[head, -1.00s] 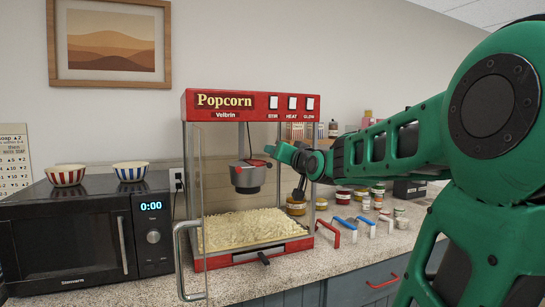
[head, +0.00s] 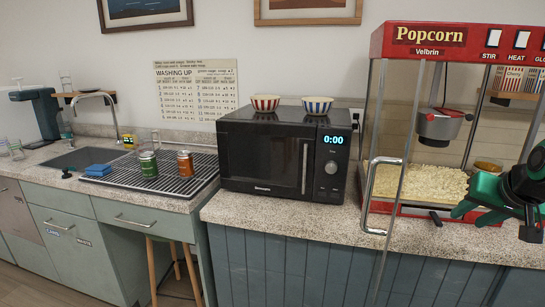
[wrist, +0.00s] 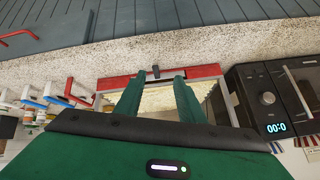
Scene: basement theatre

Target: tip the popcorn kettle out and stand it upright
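The grey metal popcorn kettle (head: 438,127) hangs inside the red popcorn machine (head: 405,42). It looks upright, its open mouth up, with a little red near its rim. Popcorn (head: 420,183) covers the machine floor below it. The machine's clear door stands open at the left, with a metal handle (head: 372,196). My green gripper (head: 470,212) is outside, in front of the machine's lower right, apart from the kettle. In the wrist view its two fingers (wrist: 156,84) are spread with nothing between them; popcorn shows beyond. The kettle is not visible there.
A black microwave (head: 262,158) with two striped bowls on top stands left of the machine. Farther left are a drying rack (head: 190,182) with two cans and a sink (head: 85,155). The counter strip before the machine is clear. Jars and scoops (wrist: 62,98) show in the wrist view.

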